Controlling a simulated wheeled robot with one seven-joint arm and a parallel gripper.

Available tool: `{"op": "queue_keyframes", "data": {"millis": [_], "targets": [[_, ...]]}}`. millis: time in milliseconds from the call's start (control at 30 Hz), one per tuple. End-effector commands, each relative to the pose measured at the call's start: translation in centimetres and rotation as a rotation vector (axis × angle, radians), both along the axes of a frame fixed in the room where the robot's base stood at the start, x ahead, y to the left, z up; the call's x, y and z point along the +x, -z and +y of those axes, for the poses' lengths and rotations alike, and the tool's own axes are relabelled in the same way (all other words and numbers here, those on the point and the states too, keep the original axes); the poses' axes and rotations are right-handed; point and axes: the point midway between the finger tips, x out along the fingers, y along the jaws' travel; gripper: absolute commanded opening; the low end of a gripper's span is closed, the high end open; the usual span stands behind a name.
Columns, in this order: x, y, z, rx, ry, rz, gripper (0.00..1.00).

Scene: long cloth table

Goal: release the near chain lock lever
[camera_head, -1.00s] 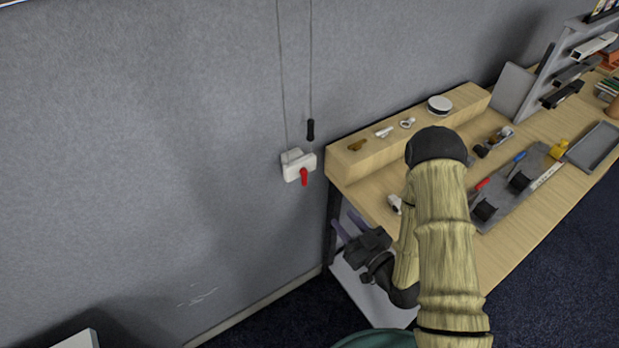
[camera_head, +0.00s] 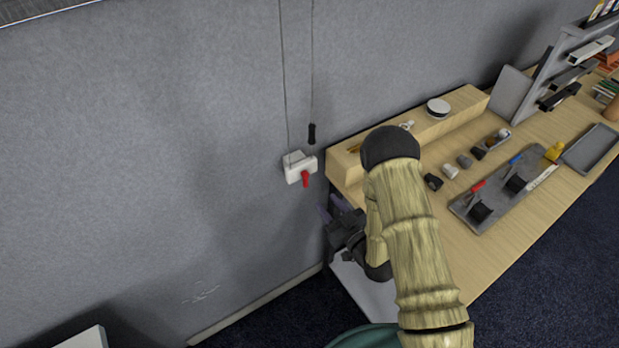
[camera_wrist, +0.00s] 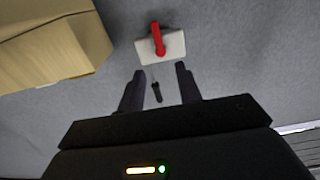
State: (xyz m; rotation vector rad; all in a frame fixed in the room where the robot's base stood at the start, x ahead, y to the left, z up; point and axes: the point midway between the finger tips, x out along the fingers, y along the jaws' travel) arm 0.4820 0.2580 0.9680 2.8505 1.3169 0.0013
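The chain lock is a white box (camera_head: 296,170) on the grey wall with a red lever (camera_head: 305,179) pointing down in the head view. Two thin cords run up the wall above it, one with a black handle (camera_head: 312,133). In the wrist view the white box (camera_wrist: 172,47) and red lever (camera_wrist: 158,39) are beyond my fingertips. My gripper (camera_head: 330,207) is below and right of the box in the head view, apart from it. In the wrist view my gripper (camera_wrist: 158,72) has its two fingers spread with nothing between them; the black handle (camera_wrist: 157,92) shows through the gap.
A wooden table (camera_head: 455,225) is right of the lock, with a raised wooden ledge (camera_head: 465,101) along the wall. The ledge corner (camera_wrist: 60,50) is close on the left in the wrist view. A grey tray (camera_head: 500,195) with tools lies on the table. The wall left of the lock is clear.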

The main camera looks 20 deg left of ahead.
Motion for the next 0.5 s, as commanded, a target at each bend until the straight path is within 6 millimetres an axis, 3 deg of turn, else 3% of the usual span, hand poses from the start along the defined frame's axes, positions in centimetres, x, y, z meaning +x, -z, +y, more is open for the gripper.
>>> {"op": "queue_keyframes", "data": {"millis": [500], "targets": [[5.6,-0.2,6.5,0.002,0.000,-0.001,0.35]]}}
